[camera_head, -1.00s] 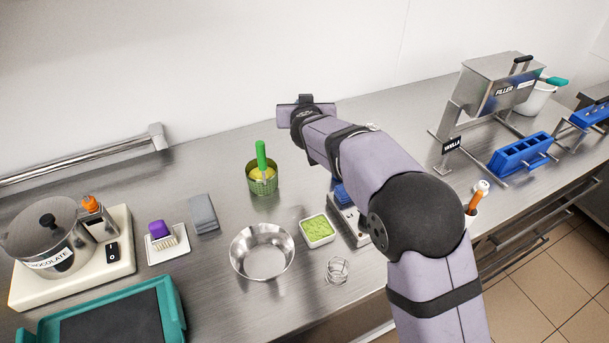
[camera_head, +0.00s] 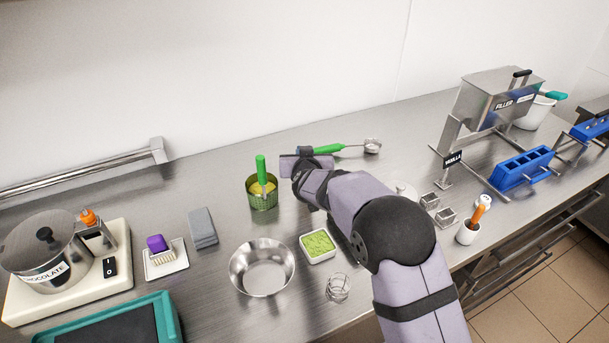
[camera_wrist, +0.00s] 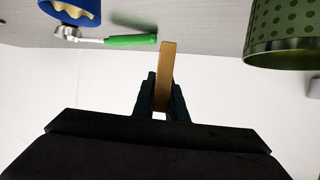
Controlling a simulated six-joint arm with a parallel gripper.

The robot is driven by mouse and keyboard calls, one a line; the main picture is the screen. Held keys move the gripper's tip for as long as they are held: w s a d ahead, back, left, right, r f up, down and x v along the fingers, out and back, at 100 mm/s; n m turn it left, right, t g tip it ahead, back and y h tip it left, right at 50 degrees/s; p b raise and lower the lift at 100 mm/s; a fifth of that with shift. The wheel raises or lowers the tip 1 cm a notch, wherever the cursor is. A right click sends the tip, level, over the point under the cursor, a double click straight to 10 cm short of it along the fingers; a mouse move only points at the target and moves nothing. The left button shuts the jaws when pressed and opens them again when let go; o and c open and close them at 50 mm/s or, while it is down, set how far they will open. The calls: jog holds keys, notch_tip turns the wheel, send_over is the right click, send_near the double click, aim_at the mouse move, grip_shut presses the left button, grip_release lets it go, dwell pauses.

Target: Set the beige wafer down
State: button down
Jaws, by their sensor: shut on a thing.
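The beige wafer (camera_wrist: 167,60) is a thin tan slab. In the wrist view my gripper (camera_wrist: 162,88) is shut on its lower end in the picture, and it sticks out past the fingertips. In the head view my gripper (camera_head: 300,163) is over the back of the steel counter, right of the green perforated pot (camera_head: 263,197). The wafer cannot be made out there. Whether it touches the counter cannot be told.
A green-handled scoop (camera_head: 330,149) lies behind my gripper. A steel bowl (camera_head: 262,280) and a white dish of green crumbs (camera_head: 304,250) stand in front. A blue container (camera_wrist: 75,10) shows in the wrist view.

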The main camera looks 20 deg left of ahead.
jog(key=shift+f, duration=3.1)
jog(key=shift+f, duration=0.2)
jog(key=c, duration=1.8)
grip_release()
jog(key=shift+r, duration=0.1)
jog(key=shift+r, duration=0.15)
jog(key=shift+b+v, duration=1.15)
jog(key=shift+v, duration=4.85)
jog(key=shift+d, duration=0.1)
